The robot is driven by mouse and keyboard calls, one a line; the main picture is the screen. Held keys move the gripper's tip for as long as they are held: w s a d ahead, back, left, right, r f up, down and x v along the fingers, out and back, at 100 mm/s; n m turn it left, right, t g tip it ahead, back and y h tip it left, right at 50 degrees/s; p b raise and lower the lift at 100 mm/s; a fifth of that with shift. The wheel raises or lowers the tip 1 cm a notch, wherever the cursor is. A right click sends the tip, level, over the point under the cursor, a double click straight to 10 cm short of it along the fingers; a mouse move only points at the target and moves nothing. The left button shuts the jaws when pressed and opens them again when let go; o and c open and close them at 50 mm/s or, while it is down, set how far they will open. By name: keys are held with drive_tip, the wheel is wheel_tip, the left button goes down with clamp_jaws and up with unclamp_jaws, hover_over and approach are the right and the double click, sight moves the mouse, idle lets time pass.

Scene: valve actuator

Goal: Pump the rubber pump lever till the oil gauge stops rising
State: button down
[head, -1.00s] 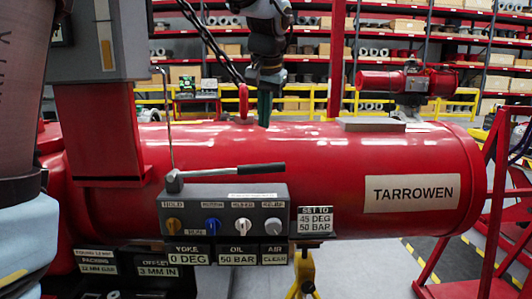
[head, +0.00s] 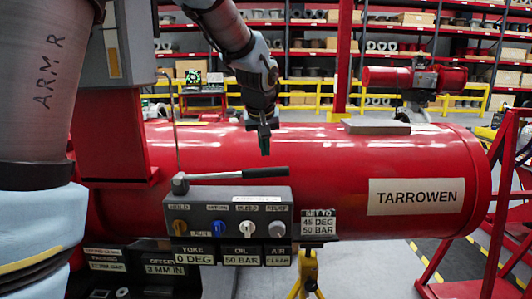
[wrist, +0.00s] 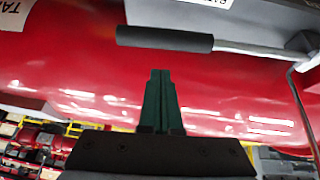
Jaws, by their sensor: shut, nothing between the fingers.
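The pump lever (head: 235,174) lies nearly level along the top of the grey control box, its black rubber grip to the right and its pivot at the left. The grip also shows in the wrist view (wrist: 163,39), ahead of my fingertips. My gripper (head: 264,148) is shut and empty, pointing down above and just behind the grip in the head view, apart from it. Its dark green fingers are together in the wrist view (wrist: 158,80). A sign on the box front reads OIL 50 BAR (head: 241,257). I cannot make out a gauge reading.
The large red TARROWEN cylinder (head: 330,170) lies behind the lever. The box front carries yellow, blue, white and grey knobs (head: 213,228). A thin upright rod (head: 174,120) stands by the pivot. A set-point plate (head: 319,223) reads 45 DEG, 50 BAR.

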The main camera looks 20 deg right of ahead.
sight(268, 169)
drive_tip(key=shift+s+a+f, duration=0.1)
drive_tip(key=shift+s+f, duration=0.15)
drive_tip(key=shift+f, duration=0.4)
drive_tip(key=shift+s+f, duration=0.2)
drive_tip(key=shift+f, duration=0.4)
drive_tip(key=shift+f, duration=0.1)
drive_tip(key=f+b, duration=0.3)
drive_tip(key=shift+s+d, duration=0.15)
drive_tip(key=shift+d, duration=0.15)
drive_tip(key=shift+r, duration=0.1)
